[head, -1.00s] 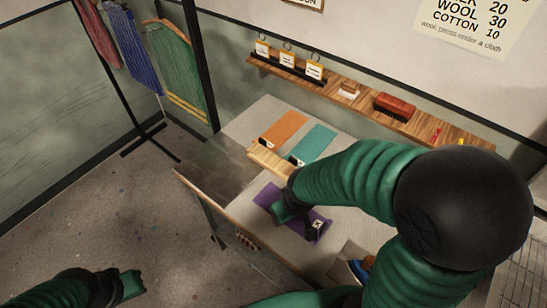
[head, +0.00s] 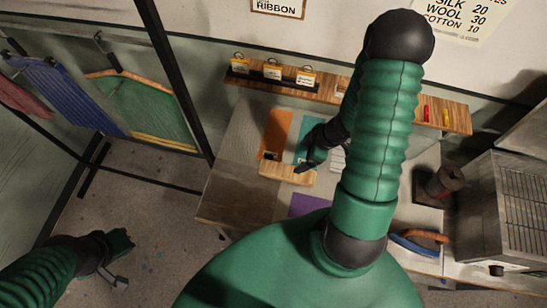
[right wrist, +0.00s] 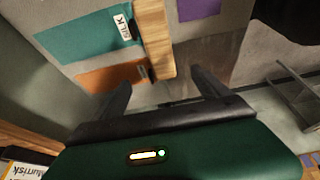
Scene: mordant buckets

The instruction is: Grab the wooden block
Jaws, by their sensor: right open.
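The wooden block (head: 285,174) is a pale, long bar lying on the table across the near ends of the orange and teal cloths. In the right wrist view the block (right wrist: 156,40) stretches away from me, its near end roughly between my fingertips. My right gripper (head: 308,163) is over the block's right part in the head view, partly hidden by its own arm. In the right wrist view its fingers (right wrist: 161,82) are spread, with nothing held. My left gripper (head: 122,262) is far off at the lower left, away from the table; its jaw state is unclear.
An orange cloth (head: 275,132), a teal cloth (head: 302,145) with a SILK tag and a purple cloth (head: 308,204) lie on the table. A wooden shelf (head: 455,117) runs behind. A clothes rack stands left; a blue-based iron-like object (head: 418,242) and grey wire cage (head: 510,205) stand right.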

